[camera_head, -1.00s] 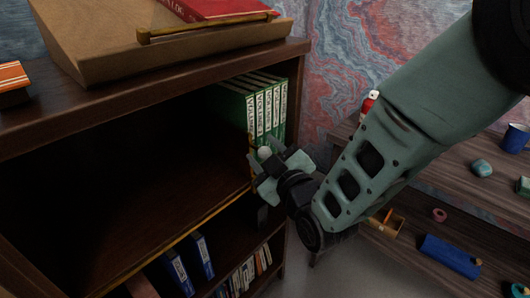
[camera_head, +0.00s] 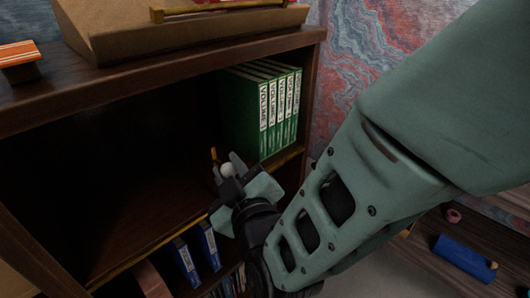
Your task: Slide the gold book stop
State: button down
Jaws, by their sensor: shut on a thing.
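The gold book stop (camera_head: 214,156) shows only as a small upright gold piece at my gripper's fingertips, at the front of the middle shelf. The rest of it is hidden by the fingers or lost in the dark. My gripper (camera_head: 226,166) is shut on it, with a pale round part between the fingers. A row of green volumes (camera_head: 265,110) stands upright against the shelf's right wall. The stop is left of the books, and a gap shows between them in this view.
A gold rail (camera_head: 150,256) runs along the shelf's front edge. The shelf left of my gripper is dark and looks empty. Blue books (camera_head: 208,245) stand on the shelf below. A side table at right holds a blue cylinder (camera_head: 463,258).

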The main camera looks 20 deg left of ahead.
jog(key=s+a, duration=0.2)
jog(key=s, duration=0.4)
jog(key=shift+a, duration=0.25)
jog(key=c, duration=1.2)
grip_release()
